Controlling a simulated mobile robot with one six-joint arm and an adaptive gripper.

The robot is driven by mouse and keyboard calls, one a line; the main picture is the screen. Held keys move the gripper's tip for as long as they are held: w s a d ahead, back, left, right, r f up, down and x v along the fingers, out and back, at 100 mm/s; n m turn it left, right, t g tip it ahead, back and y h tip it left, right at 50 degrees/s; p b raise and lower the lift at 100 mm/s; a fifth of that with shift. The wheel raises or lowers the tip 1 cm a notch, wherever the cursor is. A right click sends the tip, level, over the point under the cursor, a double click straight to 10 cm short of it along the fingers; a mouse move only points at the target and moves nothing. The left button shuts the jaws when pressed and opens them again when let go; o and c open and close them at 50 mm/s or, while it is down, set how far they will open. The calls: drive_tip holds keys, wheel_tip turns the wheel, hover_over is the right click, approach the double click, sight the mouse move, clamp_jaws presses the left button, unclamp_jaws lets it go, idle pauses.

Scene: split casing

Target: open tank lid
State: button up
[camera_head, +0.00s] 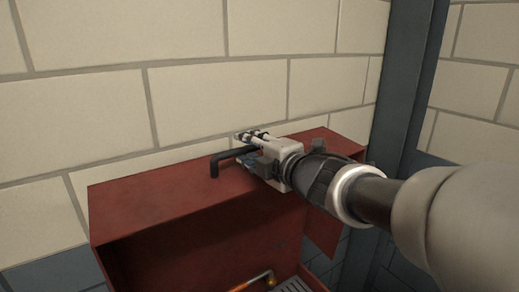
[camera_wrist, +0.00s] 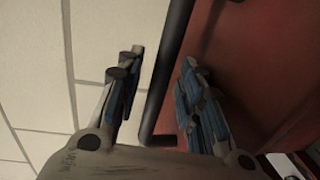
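The tank is a red box (camera_head: 150,205) against the wall in the head view, and its flat top also shows in the wrist view (camera_wrist: 255,60). A black bar handle (camera_head: 217,163) stands on the top, its near end bent down to the red surface. My gripper (camera_head: 252,149) is at the handle, hiding its far part. In the wrist view, my gripper (camera_wrist: 158,68) is open, with the black handle bar (camera_wrist: 168,65) running between its two blue-padded fingers. A gap shows on the left finger's side; the bar lies nearer the right finger. The top looks level and closed.
A pale block wall (camera_head: 215,95) stands close behind the box. A blue-grey column (camera_head: 405,90) rises at the right. Below the top's front edge are a copper-coloured pipe (camera_head: 252,283) and a grey grate (camera_head: 293,286). The box top left of the handle is clear.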

drive_tip(key=shift+c, duration=0.3)
clamp_jaws()
idle(0.5)
